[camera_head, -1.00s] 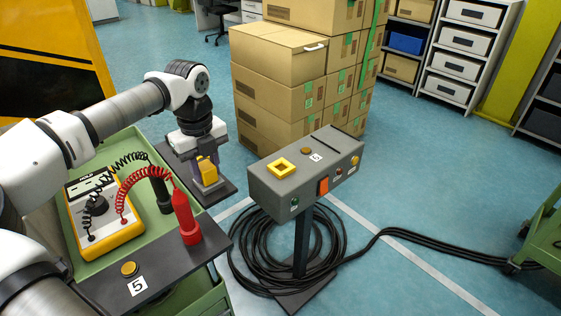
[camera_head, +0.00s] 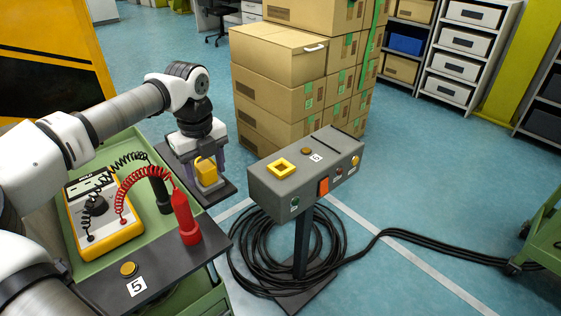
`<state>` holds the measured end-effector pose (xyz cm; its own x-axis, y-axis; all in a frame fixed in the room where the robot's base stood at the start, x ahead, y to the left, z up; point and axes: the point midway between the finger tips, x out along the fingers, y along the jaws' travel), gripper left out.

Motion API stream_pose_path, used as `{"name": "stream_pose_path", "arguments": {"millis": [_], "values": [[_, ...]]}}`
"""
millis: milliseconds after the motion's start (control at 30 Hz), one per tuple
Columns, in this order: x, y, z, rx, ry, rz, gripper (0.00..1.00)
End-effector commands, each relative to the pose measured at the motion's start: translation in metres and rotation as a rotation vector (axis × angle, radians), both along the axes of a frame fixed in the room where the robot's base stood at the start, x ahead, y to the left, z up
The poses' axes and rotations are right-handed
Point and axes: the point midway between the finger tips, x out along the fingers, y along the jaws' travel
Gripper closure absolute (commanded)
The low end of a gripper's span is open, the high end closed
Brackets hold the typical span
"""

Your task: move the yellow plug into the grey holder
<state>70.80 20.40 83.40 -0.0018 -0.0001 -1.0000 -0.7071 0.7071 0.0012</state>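The yellow plug (camera_head: 206,171) stands upright at the far right corner of the green cart. Its lower end is at a small grey holder (camera_head: 209,185) on a dark plate; how deep it sits in the holder cannot be told. My gripper (camera_head: 206,166) is above and around the plug, pointing down. Its purple-grey fingers are spread, with a gap visible on either side of the plug.
A grey control box (camera_head: 305,165) on a post, with a yellow square socket (camera_head: 282,169), stands right of my gripper. Red (camera_head: 186,218) and black (camera_head: 160,190) probes with coiled leads and a yellow meter (camera_head: 104,212) are on the cart. Stacked cartons (camera_head: 285,90) stand behind.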

Motion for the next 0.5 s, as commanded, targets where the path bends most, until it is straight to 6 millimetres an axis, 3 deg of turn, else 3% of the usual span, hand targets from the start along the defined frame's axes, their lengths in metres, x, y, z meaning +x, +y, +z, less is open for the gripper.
{"name": "stream_pose_path", "arguments": {"millis": [300,500], "values": [[0.0,0.0,0.004,0.001,-0.001,0.001,0.42],[0.001,0.0,0.034,0.003,-0.004,0.001,0.42]]}}
